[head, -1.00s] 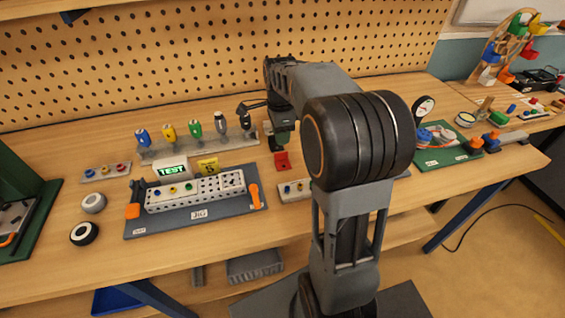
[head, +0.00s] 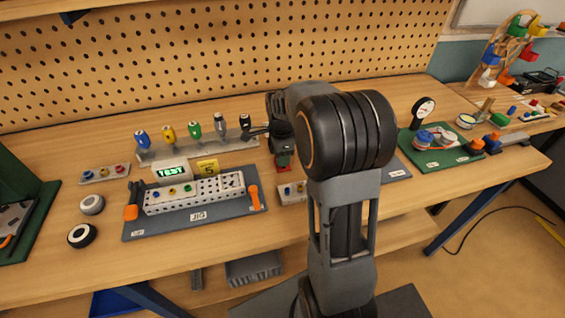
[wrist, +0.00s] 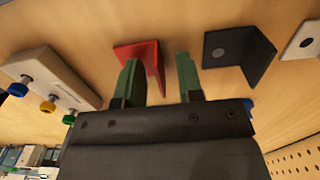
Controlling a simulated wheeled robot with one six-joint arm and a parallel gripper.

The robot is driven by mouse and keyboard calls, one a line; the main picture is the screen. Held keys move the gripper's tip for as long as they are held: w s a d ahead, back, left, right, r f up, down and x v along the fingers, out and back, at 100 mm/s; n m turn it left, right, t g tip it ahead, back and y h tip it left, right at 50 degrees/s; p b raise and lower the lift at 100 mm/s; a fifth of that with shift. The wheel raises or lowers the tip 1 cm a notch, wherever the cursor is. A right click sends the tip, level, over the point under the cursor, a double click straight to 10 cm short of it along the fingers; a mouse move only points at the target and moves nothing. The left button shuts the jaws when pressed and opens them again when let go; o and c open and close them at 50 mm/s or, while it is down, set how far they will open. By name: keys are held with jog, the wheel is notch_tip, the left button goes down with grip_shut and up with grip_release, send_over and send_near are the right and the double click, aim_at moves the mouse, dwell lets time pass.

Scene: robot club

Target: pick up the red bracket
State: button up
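The red bracket (wrist: 140,54) is an L-shaped piece on the wooden bench. In the wrist view one plate lies flat and the other stands up between my gripper's green fingers. My gripper (wrist: 159,62) is open, with one finger on each side of the upright plate and a visible gap at the right finger. The left finger overlaps the flat plate in the picture; I cannot tell whether it touches. In the head view my gripper (head: 283,152) is low over the bench and hides most of the bracket.
A black bracket (wrist: 238,52) stands just right of the right finger, with a pale plate (wrist: 304,41) beyond it. A white block with coloured knobs (wrist: 48,80) is on the left. The grey jig mat (head: 196,231) and a row of screwdrivers (head: 194,130) are left of my arm.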

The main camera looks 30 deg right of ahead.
grip_shut()
jog(key=shift+r, duration=0.1)
dwell(0.4)
